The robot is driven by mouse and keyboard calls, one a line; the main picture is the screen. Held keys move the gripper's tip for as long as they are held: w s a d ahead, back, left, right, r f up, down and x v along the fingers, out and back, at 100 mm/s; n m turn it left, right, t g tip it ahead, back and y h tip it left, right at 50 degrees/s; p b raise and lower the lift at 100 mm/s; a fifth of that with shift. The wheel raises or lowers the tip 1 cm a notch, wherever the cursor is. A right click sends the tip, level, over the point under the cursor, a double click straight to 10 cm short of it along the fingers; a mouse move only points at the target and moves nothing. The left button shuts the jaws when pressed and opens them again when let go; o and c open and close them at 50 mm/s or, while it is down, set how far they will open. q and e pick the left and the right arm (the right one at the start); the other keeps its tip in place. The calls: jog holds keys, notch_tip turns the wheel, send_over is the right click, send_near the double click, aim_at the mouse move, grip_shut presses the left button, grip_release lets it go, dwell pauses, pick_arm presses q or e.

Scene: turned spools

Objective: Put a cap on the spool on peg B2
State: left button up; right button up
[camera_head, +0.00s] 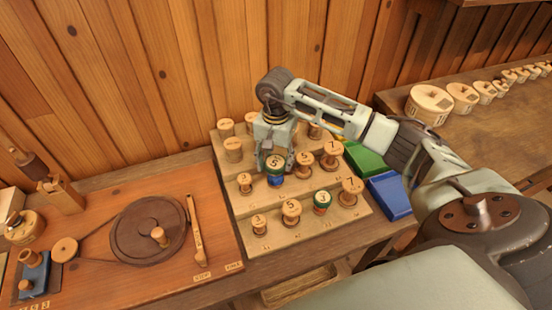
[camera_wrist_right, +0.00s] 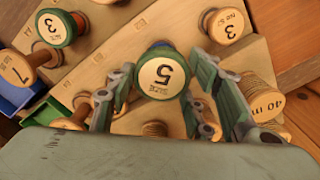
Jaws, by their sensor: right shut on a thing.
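The stepped peg board (camera_head: 310,222) holds several wooden spools with numbered tops. In its middle row, second from the left, what looks like peg B2 carries a spool with a blue body (camera_head: 275,181). A green-rimmed cap marked 5 (camera_head: 275,162) is at its top; it also shows in the right wrist view (camera_wrist_right: 162,76). My right gripper (camera_head: 274,158) comes down from behind, its fingers on either side of the cap and shut on it. I cannot tell whether the cap touches the spool. My left gripper is out of view.
A green-rimmed spool marked 3 (camera_head: 322,199) is in the front row. Green (camera_head: 364,160) and blue (camera_head: 389,195) bins stand right of the board. A winder wheel (camera_head: 147,230) is at left.

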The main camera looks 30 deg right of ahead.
aim_at(276, 162)
jog(key=shift+f+b, duration=0.5)
jog(key=shift+f, duration=0.05)
jog(key=o, duration=0.7)
jog(key=shift+c, duration=0.2)
notch_tip(276, 162, up, 11)
jog(key=p, duration=0.5)
jog(key=shift+p, duration=0.4)
